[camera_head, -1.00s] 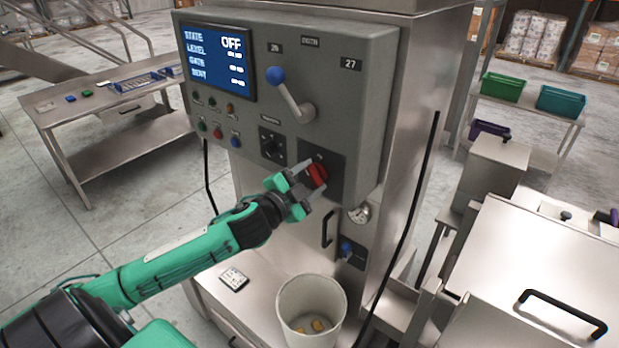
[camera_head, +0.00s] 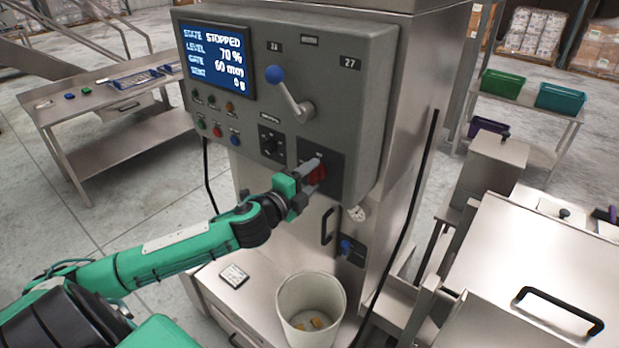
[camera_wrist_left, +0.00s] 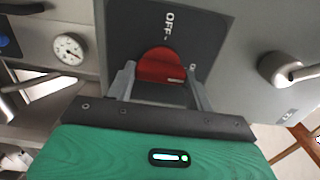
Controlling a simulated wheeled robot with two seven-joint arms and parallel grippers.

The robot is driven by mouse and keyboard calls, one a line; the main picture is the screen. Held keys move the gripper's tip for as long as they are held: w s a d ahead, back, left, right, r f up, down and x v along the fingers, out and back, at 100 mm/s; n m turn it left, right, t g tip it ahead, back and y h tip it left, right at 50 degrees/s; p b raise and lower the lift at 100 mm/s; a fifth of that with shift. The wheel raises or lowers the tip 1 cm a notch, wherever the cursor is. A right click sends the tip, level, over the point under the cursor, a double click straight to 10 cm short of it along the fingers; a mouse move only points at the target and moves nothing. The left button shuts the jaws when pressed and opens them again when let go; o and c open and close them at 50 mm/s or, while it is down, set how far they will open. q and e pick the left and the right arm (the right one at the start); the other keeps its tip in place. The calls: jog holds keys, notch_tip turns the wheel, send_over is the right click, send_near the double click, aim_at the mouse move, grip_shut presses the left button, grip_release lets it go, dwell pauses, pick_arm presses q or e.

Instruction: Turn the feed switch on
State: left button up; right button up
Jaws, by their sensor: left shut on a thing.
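The red rotary feed switch (camera_head: 316,174) sits on a dark plate at the lower right of the grey control panel. My left gripper (camera_head: 312,177) is shut on the red switch knob, and its fingers hide part of it. In the left wrist view the red knob (camera_wrist_left: 161,66) lies between the two fingers (camera_wrist_left: 160,88), with "OFF" lettered on the plate beside it. The panel's screen (camera_head: 216,60) is lit and reads STOPPED, level 70 %, gate 60 mm. My right gripper is not in view.
A lever with a blue ball (camera_head: 275,74) stands out above the switch. Small coloured buttons (camera_head: 217,131) and a black selector (camera_head: 271,143) are to its left. A pale bucket (camera_head: 311,300) stands below. A round gauge (camera_wrist_left: 69,48) is close by.

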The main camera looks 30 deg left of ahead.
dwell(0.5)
pick_arm(q)
jog(key=o, duration=1)
jog(key=shift+s+f+b, duration=0.2)
jog(key=shift+s+b, duration=0.3)
jog(key=shift+s, duration=0.25)
jog(key=shift+s+a+r+b, duration=0.15)
jog(key=shift+s+b, duration=0.45)
jog(key=shift+s, duration=1.45)
jog(key=shift+s+a+f+b, duration=0.15)
jog(key=shift+s+b, duration=0.5)
jog(key=shift+s, duration=1.4)
jog(key=shift+s+a+r+b, duration=0.2)
jog(key=shift+s+b, duration=0.4)
jog(key=shift+s, duration=1.45)
